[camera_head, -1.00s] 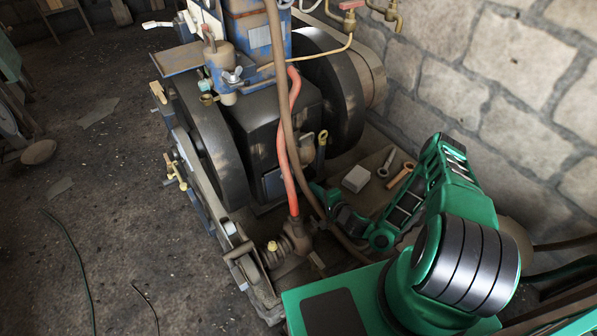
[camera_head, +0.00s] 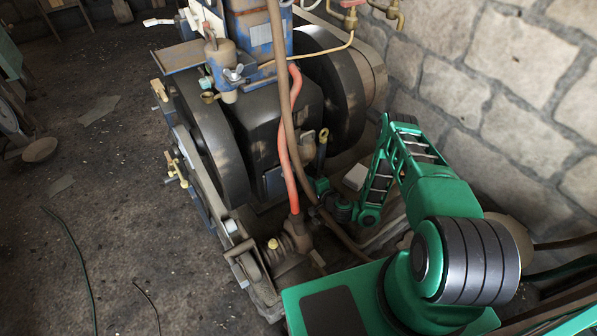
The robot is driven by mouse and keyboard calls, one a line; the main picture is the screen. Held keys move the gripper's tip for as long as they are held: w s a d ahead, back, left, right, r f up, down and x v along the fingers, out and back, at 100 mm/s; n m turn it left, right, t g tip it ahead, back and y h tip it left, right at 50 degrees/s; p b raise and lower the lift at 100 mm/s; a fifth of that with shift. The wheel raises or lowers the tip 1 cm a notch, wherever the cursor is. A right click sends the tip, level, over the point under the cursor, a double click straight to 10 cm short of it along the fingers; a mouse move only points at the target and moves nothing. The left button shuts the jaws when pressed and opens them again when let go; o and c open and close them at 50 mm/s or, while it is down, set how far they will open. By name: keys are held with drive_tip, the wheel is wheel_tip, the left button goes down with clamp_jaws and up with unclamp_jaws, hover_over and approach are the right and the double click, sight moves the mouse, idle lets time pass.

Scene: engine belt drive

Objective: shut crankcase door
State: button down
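The engine's dark crankcase (camera_head: 255,135) sits between two large black flywheels. A small dark blue panel (camera_head: 273,181), which looks like the crankcase door, is low on its front face. Whether it stands ajar or flush I cannot tell. My gripper (camera_head: 321,187) is low in front of the engine, just right of the panel and behind the hoses. The hoses hide part of it and its fingertips are not clear. I cannot see whether it touches the door or whether it is open or shut.
A red hose (camera_head: 286,165) and a brown hose (camera_head: 290,120) hang before the crankcase. The left flywheel (camera_head: 212,140) and right flywheel (camera_head: 345,95) flank it. A pale block (camera_head: 355,177) lies beside my arm. A stone wall (camera_head: 500,90) closes the right side; the left floor is mostly open.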

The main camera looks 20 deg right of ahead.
drive_tip(key=w+a, duration=0.1)
drive_tip(key=w, duration=0.5)
drive_tip(key=shift+a, duration=0.25)
drive_tip(key=shift+r, duration=0.1)
idle(0.3)
